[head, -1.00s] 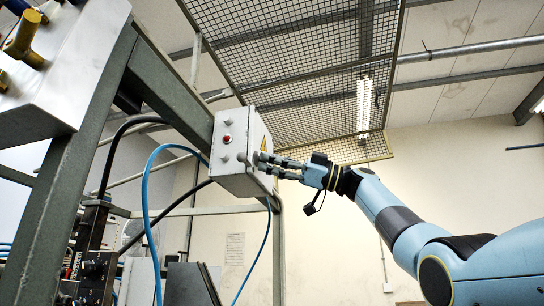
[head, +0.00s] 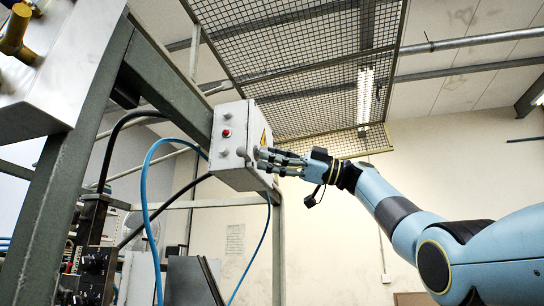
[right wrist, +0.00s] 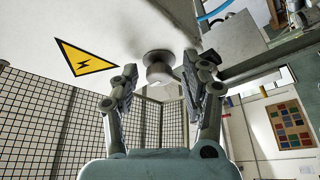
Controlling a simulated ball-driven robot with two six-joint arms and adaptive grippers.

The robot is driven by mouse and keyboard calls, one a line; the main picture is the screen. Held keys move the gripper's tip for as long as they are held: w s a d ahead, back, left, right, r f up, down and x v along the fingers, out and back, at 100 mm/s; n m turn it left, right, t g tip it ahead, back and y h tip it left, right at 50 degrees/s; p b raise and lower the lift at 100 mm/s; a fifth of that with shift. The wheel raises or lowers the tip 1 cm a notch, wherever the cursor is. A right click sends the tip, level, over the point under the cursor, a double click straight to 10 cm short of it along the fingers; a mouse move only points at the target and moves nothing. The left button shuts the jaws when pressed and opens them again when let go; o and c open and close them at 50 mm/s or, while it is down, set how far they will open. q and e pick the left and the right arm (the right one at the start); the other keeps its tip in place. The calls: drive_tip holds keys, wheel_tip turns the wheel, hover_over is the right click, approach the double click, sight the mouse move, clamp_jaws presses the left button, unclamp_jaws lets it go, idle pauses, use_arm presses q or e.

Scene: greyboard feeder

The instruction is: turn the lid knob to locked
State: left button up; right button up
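A grey-white control box (head: 228,170) hangs on the green steel frame in the head view. Its front has a red button (head: 227,133) and several pale knobs; a yellow warning triangle is on its right side. In the right wrist view, a round pale knob (right wrist: 160,72) sticks out of the box face (right wrist: 110,25), beside the warning triangle (right wrist: 85,60). My right gripper (head: 262,160) is at the box's right side. In the right wrist view my right gripper (right wrist: 160,88) is open, its fingers on both sides of the knob, with gaps visible. My left gripper is not in view.
The green frame beam (head: 170,95) runs down to the box. Blue and black hoses (head: 147,200) hang at its left. A wire-mesh guard (head: 300,60) is above. The room right of the box is open around my arm.

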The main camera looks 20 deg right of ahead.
drive_tip(key=v, duration=1.2)
idle(0.5)
